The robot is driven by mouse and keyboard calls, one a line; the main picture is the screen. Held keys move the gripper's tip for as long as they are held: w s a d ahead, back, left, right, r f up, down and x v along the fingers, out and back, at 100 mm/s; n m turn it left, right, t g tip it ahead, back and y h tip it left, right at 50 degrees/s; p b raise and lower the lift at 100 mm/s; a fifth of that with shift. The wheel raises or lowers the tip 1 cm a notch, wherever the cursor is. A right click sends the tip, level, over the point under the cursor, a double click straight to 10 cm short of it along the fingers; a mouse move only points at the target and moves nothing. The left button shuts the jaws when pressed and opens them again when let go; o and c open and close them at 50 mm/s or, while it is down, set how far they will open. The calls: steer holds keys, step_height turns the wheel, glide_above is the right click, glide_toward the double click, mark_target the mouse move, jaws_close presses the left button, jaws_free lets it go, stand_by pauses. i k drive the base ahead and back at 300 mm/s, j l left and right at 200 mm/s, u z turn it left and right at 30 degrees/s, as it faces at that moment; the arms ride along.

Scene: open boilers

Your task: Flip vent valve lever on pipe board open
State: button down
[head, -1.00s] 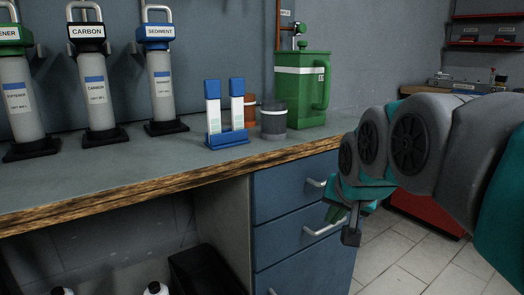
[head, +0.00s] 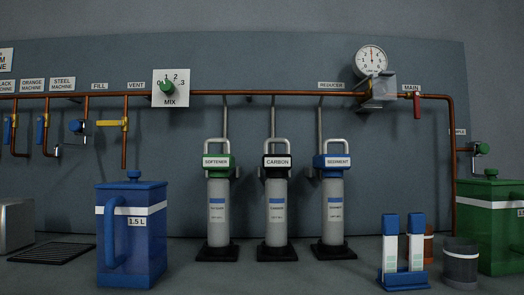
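The pipe board (head: 300,65) fills the back wall in the head view. The VENT label (head: 136,85) sits at its left part. Below it a copper vent pipe (head: 124,150) runs down from the main pipe. The yellow vent valve lever (head: 109,123) lies level, across that pipe, and points left. To its left are the FILL label (head: 100,86) and a blue-handled valve (head: 77,126). My gripper is not in view.
A blue 1.5 L jug (head: 140,235) stands on the counter below the vent pipe. Three filter cylinders, including the carbon one (head: 277,210), stand to its right. A white MIX dial (head: 171,88) is right of the vent. A green jug (head: 485,225) is at far right.

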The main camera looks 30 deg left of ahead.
mark_target(100, 123)
steer(key=j+u, duration=0.1)
steer(key=u, duration=1.5)
steer(key=i+j+u, duration=0.5)
steer(key=i, duration=0.2)
steer(key=l, duration=0.05)
